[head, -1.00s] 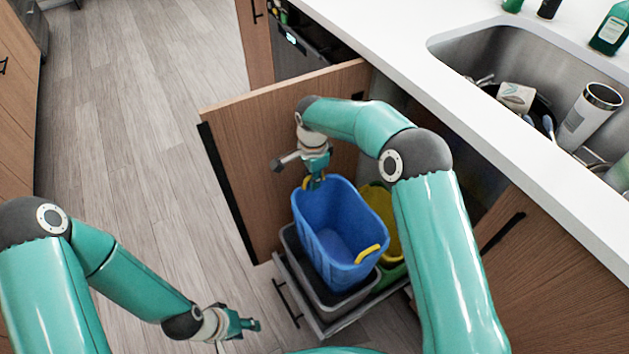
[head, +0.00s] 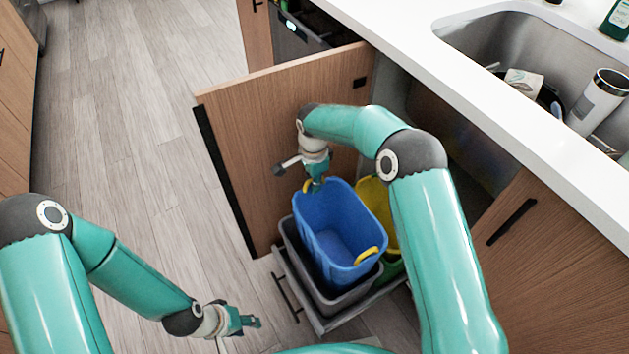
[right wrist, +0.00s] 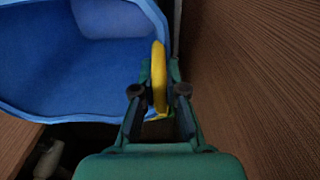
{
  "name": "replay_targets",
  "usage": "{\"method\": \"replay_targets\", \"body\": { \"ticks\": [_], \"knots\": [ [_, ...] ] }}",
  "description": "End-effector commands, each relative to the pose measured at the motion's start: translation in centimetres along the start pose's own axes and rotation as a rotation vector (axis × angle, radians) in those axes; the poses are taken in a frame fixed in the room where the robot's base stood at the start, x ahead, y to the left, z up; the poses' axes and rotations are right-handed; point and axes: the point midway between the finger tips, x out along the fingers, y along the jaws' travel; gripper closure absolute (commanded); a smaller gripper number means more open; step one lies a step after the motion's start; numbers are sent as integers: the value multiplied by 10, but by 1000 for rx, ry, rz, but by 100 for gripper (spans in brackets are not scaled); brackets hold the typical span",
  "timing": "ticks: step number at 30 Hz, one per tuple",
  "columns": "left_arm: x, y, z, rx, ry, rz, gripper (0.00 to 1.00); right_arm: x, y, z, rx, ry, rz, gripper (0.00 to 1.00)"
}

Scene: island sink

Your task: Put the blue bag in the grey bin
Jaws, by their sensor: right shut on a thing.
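The blue bag (head: 340,226) is an open, tub-shaped bag with yellow handles. It stands upright with its lower part within the rim of the grey bin (head: 297,262), in the pulled-out drawer. Whether it rests on the bin's floor is hidden. My right gripper (head: 316,186) is shut on the bag's far yellow handle. In the right wrist view the yellow handle (right wrist: 159,75) stands between the fingers, with the blue bag (right wrist: 70,75) to the left. My left gripper (head: 250,322) is low over the floor, away from the bag; its finger gap is unclear.
A yellow bag (head: 376,205) sits behind the blue one, partly hidden by my right arm. The open wooden cabinet door (head: 270,120) stands left of the drawer (head: 325,325). The counter (head: 480,105) with a filled sink is right. Floor on the left is clear.

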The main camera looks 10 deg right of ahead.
Motion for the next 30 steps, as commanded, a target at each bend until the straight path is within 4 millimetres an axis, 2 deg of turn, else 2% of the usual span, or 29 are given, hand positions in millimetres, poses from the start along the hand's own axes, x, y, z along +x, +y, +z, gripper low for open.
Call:
{"method": "replay_targets", "body": {
  "ticks": [1,5,6,17,23,30],
  "knots": [
    [0,0,0,0,0,0,60,0,0,0,0,0,0,84],
    [0,0,0,0,0,0,60,0,0,0,1,0,0,63],
    [0,0,0,0,0,0,60,0,0,0,1,0,0,60],
    [-1,0,0,0,0,0,60,-5,0,-1,1,0,-1,60],
    [-1,0,0,0,0,0,60,-30,-1,-1,2,0,-4,60],
    [0,0,0,0,0,0,60,-78,-2,-1,1,1,-4,60]
  ]
}}
